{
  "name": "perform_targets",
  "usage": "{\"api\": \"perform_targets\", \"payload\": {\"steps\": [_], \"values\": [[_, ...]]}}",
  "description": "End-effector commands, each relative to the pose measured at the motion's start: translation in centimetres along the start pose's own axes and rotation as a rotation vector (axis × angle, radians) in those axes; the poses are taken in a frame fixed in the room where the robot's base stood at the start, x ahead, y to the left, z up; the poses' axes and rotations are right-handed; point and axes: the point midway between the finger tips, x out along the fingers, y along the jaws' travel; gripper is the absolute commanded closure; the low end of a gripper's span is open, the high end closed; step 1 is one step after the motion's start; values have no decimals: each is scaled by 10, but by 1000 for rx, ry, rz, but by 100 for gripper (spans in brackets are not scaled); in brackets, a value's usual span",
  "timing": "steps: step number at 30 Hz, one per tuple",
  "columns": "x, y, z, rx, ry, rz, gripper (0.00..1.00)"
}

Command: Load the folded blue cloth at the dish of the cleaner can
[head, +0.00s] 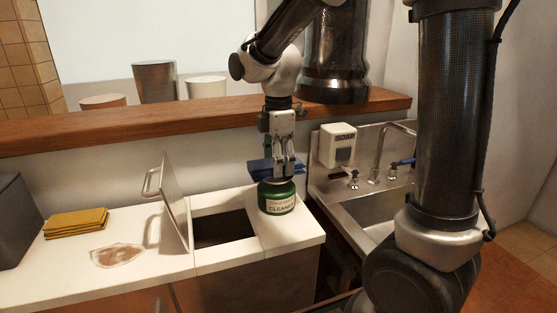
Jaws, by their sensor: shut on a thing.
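The cleaner can (277,199) is green with a white label and stands on the white counter, right of the open hatch. The folded blue cloth (261,168) is at the can's top and juts out to the left. My gripper (285,171) points down over the can and is shut on the blue cloth. The fingers hide part of the cloth. The can's dish is mostly hidden by the cloth and fingers. I cannot tell whether the cloth touches the dish.
A raised hatch lid (174,208) stands beside the dark opening (222,229). A folded yellow cloth (76,223) and a brown stain (118,256) lie left. A sink (375,209) and soap dispenser (337,146) are right. A wooden ledge (215,115) runs behind.

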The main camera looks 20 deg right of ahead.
Motion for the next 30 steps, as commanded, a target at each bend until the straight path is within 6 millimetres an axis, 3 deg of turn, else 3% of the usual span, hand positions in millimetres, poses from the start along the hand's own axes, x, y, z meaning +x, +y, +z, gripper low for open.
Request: {"api": "perform_targets", "payload": {"steps": [30], "values": [[12, 0, 0, 0, 0, 0, 59]]}}
